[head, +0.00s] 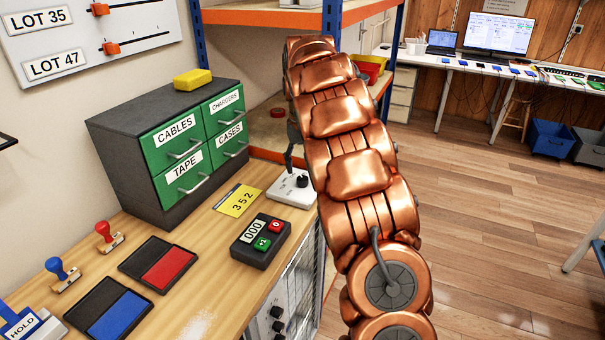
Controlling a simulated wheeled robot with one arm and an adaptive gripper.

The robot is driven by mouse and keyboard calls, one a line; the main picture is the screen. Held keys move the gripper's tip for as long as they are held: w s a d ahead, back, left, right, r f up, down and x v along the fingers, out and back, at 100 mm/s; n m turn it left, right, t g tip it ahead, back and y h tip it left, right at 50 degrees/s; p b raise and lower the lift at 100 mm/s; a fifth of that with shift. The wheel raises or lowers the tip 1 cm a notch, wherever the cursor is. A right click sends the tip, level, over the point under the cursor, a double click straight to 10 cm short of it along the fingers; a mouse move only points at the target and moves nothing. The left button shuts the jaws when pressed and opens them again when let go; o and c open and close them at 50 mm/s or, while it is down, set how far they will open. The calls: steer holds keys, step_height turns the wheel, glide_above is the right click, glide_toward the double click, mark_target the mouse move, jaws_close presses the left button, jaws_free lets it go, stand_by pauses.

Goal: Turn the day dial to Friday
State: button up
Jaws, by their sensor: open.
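A small white box with a black knob (302,181) sits at the back right edge of the wooden bench, and it looks like the day dial. Its markings are too small to read, so I cannot tell which day it points to. My copper arm covers the area just right of it. Part of my gripper (289,158) shows as dark, thin pieces just above and behind the white box, left of the arm. The jaws look open and apart from the knob, though most of the gripper is hidden by the arm.
Left of the dial lie a yellow card (239,200) reading 352 and a counter box (261,240) with green and red buttons. A drawer cabinet (118,150) stands behind them. Ink pads (158,263) and stamps are at left. Shelving (262,17) rises behind the bench.

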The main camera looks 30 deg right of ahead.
mark_target(303, 178)
steer(key=shift+f+p, duration=0.3)
steer(key=shift+f, duration=1.65)
